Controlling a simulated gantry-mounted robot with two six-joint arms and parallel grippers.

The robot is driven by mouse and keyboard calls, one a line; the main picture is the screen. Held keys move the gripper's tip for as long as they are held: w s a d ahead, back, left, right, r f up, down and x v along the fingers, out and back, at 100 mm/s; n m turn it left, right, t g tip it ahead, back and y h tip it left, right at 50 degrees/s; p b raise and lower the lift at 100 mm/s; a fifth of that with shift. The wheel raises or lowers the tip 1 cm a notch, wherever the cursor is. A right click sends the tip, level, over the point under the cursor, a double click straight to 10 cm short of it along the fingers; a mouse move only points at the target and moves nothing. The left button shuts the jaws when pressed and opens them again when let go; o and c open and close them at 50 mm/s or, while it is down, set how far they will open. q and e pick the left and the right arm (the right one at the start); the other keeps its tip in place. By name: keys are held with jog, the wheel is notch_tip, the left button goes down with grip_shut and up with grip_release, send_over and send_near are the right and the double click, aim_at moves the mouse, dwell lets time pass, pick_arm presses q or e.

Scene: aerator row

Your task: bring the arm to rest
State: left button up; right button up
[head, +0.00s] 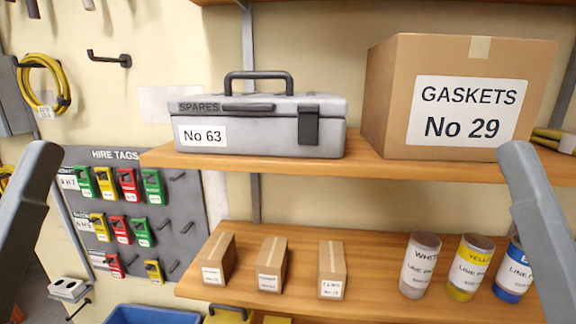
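A grey link of my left arm (28,215) rises at the left edge of the head view, in front of the hire tag board's left side. A similar grey link of my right arm (540,225) stands at the right edge, partly in front of the shelves. Neither gripper's fingers can be seen. Neither visible arm part appears to hold anything.
A grey spares box (260,125) and a gaskets carton (390,105) stand on the upper shelf (360,168). Small cartons (272,268) and paint cans (420,268) line the lower shelf (375,270). Coloured tags hang on a grey board (185,215). A blue bin (150,314) sits below.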

notch_tip(320, 180, up, 21)
jog(key=p, duration=1.7)
